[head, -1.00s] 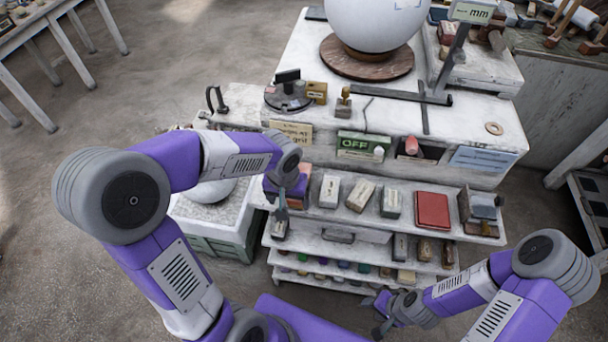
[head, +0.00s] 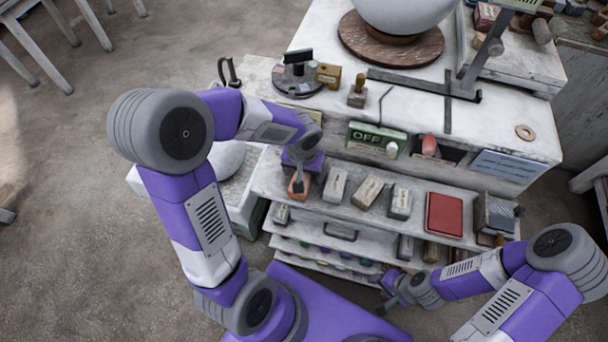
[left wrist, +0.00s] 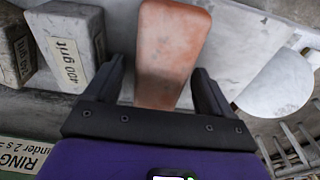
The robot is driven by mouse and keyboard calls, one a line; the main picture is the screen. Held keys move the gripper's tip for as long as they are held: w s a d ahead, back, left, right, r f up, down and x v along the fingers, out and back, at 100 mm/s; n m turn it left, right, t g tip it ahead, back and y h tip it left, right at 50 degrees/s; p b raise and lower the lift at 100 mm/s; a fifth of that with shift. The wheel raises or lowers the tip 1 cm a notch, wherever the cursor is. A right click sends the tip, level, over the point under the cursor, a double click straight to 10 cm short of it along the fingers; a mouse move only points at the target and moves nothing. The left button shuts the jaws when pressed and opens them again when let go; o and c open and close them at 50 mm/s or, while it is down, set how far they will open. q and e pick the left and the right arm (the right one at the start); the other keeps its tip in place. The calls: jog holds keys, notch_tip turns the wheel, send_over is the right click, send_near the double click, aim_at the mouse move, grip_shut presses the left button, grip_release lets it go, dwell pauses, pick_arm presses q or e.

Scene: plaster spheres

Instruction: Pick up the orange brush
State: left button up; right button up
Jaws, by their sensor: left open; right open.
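The orange brush (head: 299,187) is at the left end of the top shelf, mostly hidden by my left gripper in the head view. In the left wrist view the brush (left wrist: 172,45) is a worn orange block; I cannot make out bristles. My left gripper (head: 299,180) is open just above it. Its two fingers in the left wrist view (left wrist: 160,72) are on either side of the brush's near end; I cannot tell whether they touch it. My right gripper (head: 388,303) is open, low in front of the shelves at the right, and appears empty.
A grey block marked 400 grit (left wrist: 75,45) stands close beside one finger. More grey blocks (head: 367,191) and a red box (head: 444,214) share the shelf. A pale sphere (head: 226,158) is at the left.

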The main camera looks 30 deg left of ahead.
pick_arm(q)
jog(key=c, duration=1.1)
notch_tip(320, 180, up, 10)
jog(key=shift+r+p, duration=0.1)
jog(key=shift+p, duration=1.05)
jog(key=o, duration=0.6)
jog(key=c, duration=0.4)
